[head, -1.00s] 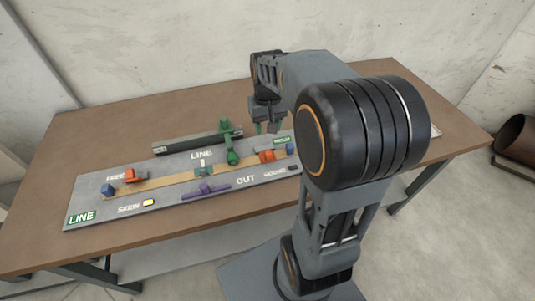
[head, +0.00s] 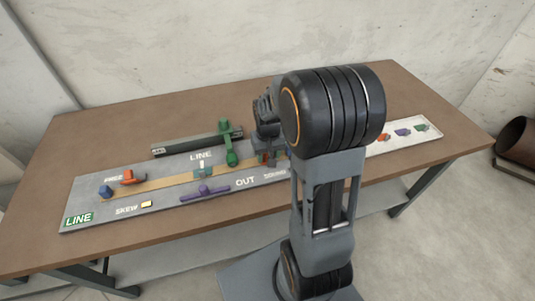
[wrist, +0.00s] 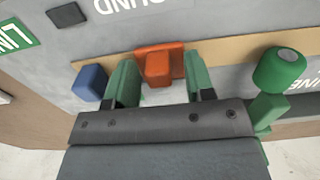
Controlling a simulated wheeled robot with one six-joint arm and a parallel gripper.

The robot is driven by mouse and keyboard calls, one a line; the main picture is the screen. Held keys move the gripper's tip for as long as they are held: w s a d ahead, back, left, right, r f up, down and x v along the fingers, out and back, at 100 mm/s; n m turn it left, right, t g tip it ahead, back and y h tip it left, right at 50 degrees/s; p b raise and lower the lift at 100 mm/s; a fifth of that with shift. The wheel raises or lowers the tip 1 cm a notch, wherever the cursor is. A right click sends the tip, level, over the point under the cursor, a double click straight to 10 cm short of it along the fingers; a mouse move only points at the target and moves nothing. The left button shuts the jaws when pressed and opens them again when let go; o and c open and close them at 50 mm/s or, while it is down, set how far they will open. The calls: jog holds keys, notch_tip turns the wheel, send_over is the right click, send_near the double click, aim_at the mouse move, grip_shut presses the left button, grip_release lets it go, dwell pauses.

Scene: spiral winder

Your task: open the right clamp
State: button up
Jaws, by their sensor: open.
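The right clamp, an orange block (wrist: 160,62), sits on the tan strip of the grey board, in the wrist view between the two green fingertips of my gripper (wrist: 159,72). My gripper is open, with a finger on either side of the clamp; I cannot tell whether they touch it. A blue block (wrist: 91,83) is just left of the fingers there. In the head view my gripper (head: 268,152) is down at the board's right part, and it and my arm hide most of that clamp. The left orange clamp (head: 131,177) stands at the board's left end.
A green lever with a round knob (head: 231,157) stands close to the gripper; it shows in the wrist view (wrist: 280,69) on the right. A purple handle (head: 205,191) lies at the board's front. A white tray (head: 437,128) with small coloured pieces is at the table's right.

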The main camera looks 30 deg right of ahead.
grip_shut()
dwell(0.4)
